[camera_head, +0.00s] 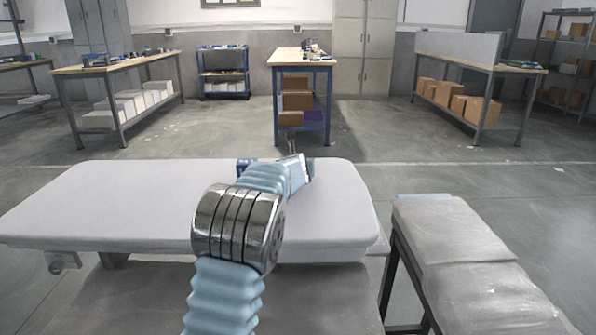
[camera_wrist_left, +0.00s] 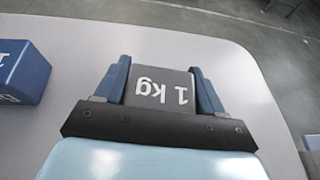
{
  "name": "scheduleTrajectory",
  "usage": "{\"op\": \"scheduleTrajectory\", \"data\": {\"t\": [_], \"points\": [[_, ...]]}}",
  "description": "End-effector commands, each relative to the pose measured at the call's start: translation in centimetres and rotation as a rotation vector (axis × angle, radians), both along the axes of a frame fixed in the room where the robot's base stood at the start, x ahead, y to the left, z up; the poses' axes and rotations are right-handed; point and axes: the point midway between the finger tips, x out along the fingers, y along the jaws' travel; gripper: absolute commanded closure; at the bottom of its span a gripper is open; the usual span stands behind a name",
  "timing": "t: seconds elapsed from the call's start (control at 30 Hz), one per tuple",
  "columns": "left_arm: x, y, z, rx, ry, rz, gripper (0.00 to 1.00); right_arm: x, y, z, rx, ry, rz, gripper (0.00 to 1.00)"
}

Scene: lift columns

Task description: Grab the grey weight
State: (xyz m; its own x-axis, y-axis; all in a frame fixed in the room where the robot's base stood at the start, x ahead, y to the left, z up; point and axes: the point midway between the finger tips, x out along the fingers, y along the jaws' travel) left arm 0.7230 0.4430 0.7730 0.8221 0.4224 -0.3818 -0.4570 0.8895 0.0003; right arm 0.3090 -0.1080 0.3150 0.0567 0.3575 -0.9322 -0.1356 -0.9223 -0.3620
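The grey weight (camera_wrist_left: 160,90), marked "1 kg", sits between the two blue fingers of my left gripper (camera_wrist_left: 160,82) in the left wrist view. Both fingers lie along its sides with no gap that I can see, so the gripper looks shut on it. In the head view my left gripper (camera_head: 302,168) is over the far edge of the light grey padded table (camera_head: 110,205), and its wrist largely hides the weight. I cannot tell whether the weight touches the table. My right gripper is not in view.
A blue weight (camera_wrist_left: 22,72) stands left of the gripper; it also shows in the head view (camera_head: 243,166). A lower grey padded bench (camera_head: 470,255) stands at the right. The left part of the table is clear. Workbenches stand farther back.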

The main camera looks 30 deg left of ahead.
Motion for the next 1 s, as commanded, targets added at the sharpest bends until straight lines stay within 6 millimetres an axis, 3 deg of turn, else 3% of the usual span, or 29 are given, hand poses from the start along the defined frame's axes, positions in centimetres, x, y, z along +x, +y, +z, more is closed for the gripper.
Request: {"op": "scheduleTrajectory", "data": {"t": [0.03,0.33,0.73,1.0], "points": [[0.0,0.0,0.0,0.000,0.000,0.000,0.55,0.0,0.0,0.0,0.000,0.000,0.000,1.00],[0.0,0.0,0.0,0.000,0.000,0.000,1.00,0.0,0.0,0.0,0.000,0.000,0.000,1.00],[0.0,0.0,0.7,0.000,-0.005,-0.001,1.00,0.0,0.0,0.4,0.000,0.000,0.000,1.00],[0.0,0.1,3.3,-0.002,-0.005,0.001,1.00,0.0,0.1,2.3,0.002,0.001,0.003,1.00]]}}
